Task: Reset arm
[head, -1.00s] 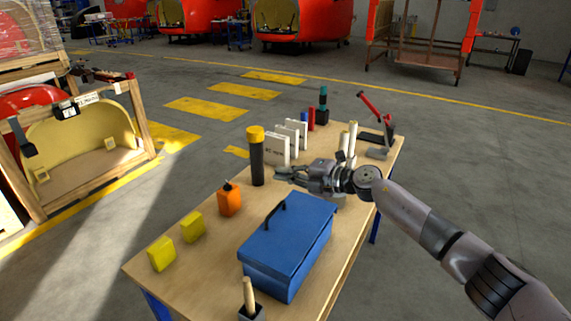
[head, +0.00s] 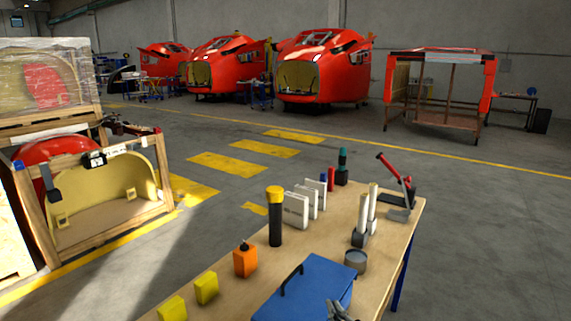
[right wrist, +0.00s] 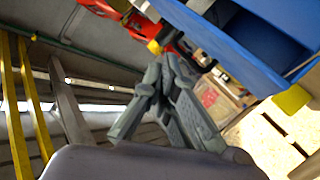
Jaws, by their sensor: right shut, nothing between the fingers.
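My right gripper (head: 340,312) shows only in part at the bottom edge of the head view, in front of the blue toolbox (head: 312,287). In the right wrist view its grey fingers (right wrist: 158,75) are together with nothing between them. A large blue body, which looks like the toolbox (right wrist: 225,35), fills the upper right of that view, close beside the fingers. Most of my right arm is out of the head view. My left gripper is in neither view.
The wooden table (head: 228,296) carries yellow blocks (head: 206,288), an orange container (head: 245,261), a black tube with a yellow cap (head: 275,218), white boxes (head: 296,210), a round grey tin (head: 355,262) and a red-handled tool (head: 394,172). Open floor (head: 480,240) lies to the right.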

